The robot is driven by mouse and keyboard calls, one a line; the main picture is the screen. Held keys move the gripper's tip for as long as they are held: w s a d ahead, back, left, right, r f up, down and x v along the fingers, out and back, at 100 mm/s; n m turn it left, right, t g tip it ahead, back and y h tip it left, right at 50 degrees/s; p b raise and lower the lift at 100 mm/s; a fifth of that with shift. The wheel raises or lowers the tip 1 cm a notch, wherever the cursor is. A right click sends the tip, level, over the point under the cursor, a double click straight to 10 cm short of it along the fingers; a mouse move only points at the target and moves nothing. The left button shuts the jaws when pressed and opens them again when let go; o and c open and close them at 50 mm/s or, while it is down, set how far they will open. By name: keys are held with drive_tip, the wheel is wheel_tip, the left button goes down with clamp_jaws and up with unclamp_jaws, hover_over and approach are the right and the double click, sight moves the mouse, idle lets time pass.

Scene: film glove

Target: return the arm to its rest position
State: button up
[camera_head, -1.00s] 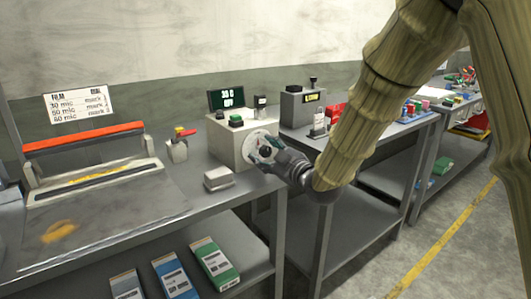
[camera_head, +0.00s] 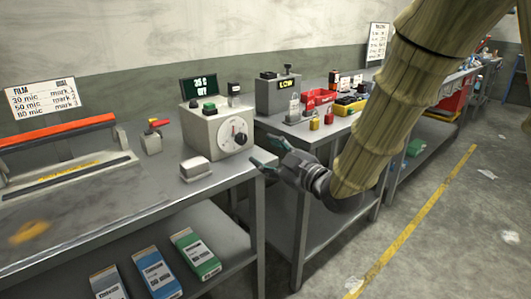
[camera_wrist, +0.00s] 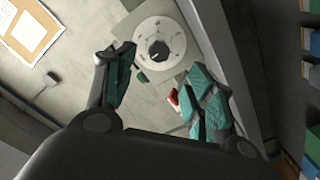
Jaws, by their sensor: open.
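My arm (camera_head: 385,120) comes in from the upper right in the head view, wrapped in a ribbed, tan-green cover. My gripper (camera_head: 265,157) is at its lower end, in front of the table edge, with teal finger pads spread apart and nothing between them. In the wrist view my gripper (camera_wrist: 160,85) is also open and empty. The control box (camera_head: 217,128) with a round white dial (camera_head: 234,134) stands on the table, behind and left of the fingers and apart from them. The dial (camera_wrist: 158,50) shows beyond the fingertips in the wrist view.
The sealer with a red-orange bar (camera_head: 60,132) is at left. A small grey block (camera_head: 195,168) lies near the table edge. A grey box (camera_head: 278,96) and red bins (camera_head: 318,97) stand on the right-hand table. Floor at lower right is mostly open.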

drive_tip(key=s+d+f+m+g+h, duration=0.1)
drive_tip(key=d+f+m+g+h, duration=0.2)
drive_tip(key=f, duration=1.2)
drive_tip(key=s+d+f+m+g+h, duration=0.25)
drive_tip(key=s+f, duration=0.35)
drive_tip(key=f, duration=0.4)
drive_tip(key=s+d+f+m+g+h, duration=0.1)
drive_tip(key=s+d+f+m, duration=0.2)
drive_tip(key=s+f, duration=0.5)
drive_tip(key=s+d+f+m+g+h, duration=0.2)
drive_tip(key=s+f+m, duration=0.15)
drive_tip(key=f, duration=0.85)
drive_tip(key=s+d+f+m+g+h, duration=0.15)
drive_tip(key=s+f, duration=0.25)
drive_tip(key=s, duration=0.4)
drive_tip(key=s+d+f+m+g, duration=0.1)
drive_tip(key=s+d+f+g, duration=0.1)
drive_tip(key=s+f, duration=0.35)
drive_tip(key=s+d+f+m+g, duration=0.1)
drive_tip(key=s+d+f+g, duration=0.1)
drive_tip(key=s, duration=0.7)
wheel_tip(320, 180, up, 16)
drive_tip(key=s+p, duration=0.1)
drive_tip(key=p, duration=1.5)
drive_tip(key=shift+a+r+g+h+p, duration=0.15)
drive_tip(key=shift+r+g+h+p, duration=0.15)
drive_tip(key=shift+p, duration=0.1)
